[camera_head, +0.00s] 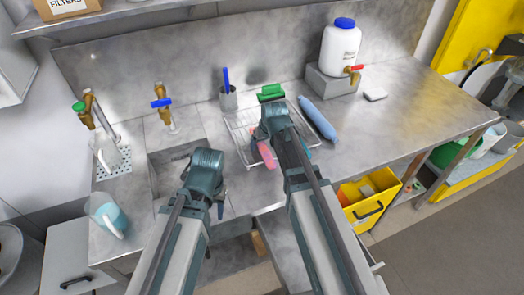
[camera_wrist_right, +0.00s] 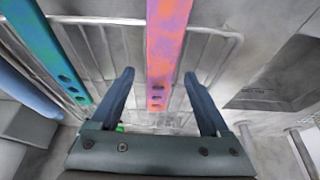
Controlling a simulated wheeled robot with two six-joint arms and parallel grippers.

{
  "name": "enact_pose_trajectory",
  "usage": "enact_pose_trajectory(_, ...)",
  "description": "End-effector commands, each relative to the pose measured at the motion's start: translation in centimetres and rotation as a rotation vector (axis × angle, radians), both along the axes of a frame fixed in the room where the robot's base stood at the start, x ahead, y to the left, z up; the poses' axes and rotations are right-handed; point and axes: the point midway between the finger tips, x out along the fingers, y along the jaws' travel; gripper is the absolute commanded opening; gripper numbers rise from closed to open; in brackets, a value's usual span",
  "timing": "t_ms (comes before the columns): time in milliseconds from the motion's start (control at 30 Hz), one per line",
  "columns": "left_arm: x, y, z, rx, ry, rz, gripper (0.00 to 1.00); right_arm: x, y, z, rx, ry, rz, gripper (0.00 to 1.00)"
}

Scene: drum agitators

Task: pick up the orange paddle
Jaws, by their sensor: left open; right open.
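The orange paddle (camera_wrist_right: 168,45), mottled with pink and purple, lies along the wire rack in the right wrist view. Its holed end points toward my right gripper (camera_wrist_right: 159,75). The open fingers appear on either side of that end; I cannot tell whether they are level with it or above it. In the head view, part of the paddle (camera_head: 267,155) shows pink-red beside my right gripper (camera_head: 272,112), whose arm hides the rest. My left gripper (camera_head: 205,165) is over the counter's front by the sink, apart from the paddle, its fingertips mostly hidden.
A teal paddle (camera_wrist_right: 48,45) lies left of the orange one in the wrist view. The wire rack (camera_head: 240,122) also holds a green object (camera_head: 270,92). A blue roll (camera_head: 318,118) lies to its right. A jug (camera_head: 106,215) stands front left. The right counter (camera_head: 415,105) is mostly clear.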

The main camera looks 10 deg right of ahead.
Motion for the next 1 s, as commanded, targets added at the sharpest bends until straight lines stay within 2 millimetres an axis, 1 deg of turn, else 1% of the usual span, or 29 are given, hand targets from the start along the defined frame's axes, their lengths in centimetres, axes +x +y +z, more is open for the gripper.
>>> enact_pose_trajectory(133, 0.0, 0.0, 0.14, 0.0, 0.0, 0.0, 0.47, -0.04, 0.0, 0.14, 0.0, 0.0, 0.0, 0.8)
enact_pose_trajectory(267, 0.0, 0.0, 0.14, 0.0, 0.0, 0.0, 0.47, -0.04, 0.0, 0.14, 0.0, 0.0, 0.0, 0.57)
enact_pose_trajectory(300, 0.0, 0.0, 0.14, 0.0, 0.0, 0.0, 0.47, -0.04, 0.0, 0.14, 0.0, 0.0, 0.0, 0.49)
enact_pose_trajectory(367, 0.0, 0.0, 0.14, 0.0, 0.0, 0.0, 0.47, -0.04, 0.0, 0.14, 0.0, 0.0, 0.0, 0.39)
enact_pose_trajectory(400, 0.0, 0.0, 0.14, 0.0, 0.0, 0.0, 0.47, -0.04, 0.0, 0.14, 0.0, 0.0, 0.0, 0.31)
enact_pose_trajectory(467, 0.0, 0.0, 0.13, 0.0, 0.0, 0.0, 0.47, -0.04, 0.0, 0.14, 0.0, 0.0, 0.0, 0.21)
enact_pose_trajectory(500, 0.0, 0.0, 0.13, 0.0, 0.0, 0.0, 0.47, -0.04, 0.0, 0.14, 0.0, 0.0, 0.0, 0.13)
enact_pose_trajectory(567, 0.0, 0.0, 0.13, 0.0, 0.0, 0.0, 0.47, -0.04, 0.0, 0.14, 0.0, 0.0, 0.0, 0.03)
enact_pose_trajectory(600, 0.0, 0.0, 0.13, 0.0, 0.0, 0.0, 0.47, -0.04, 0.0, 0.14, 0.0, 0.0, 0.0, 0.0)
enact_pose_trajectory(1000, 0.0, 0.0, 0.32, 0.0, 0.0, 0.0, 0.47, -0.03, 0.01, 0.32, 0.0, 0.0, 0.0, 0.0)
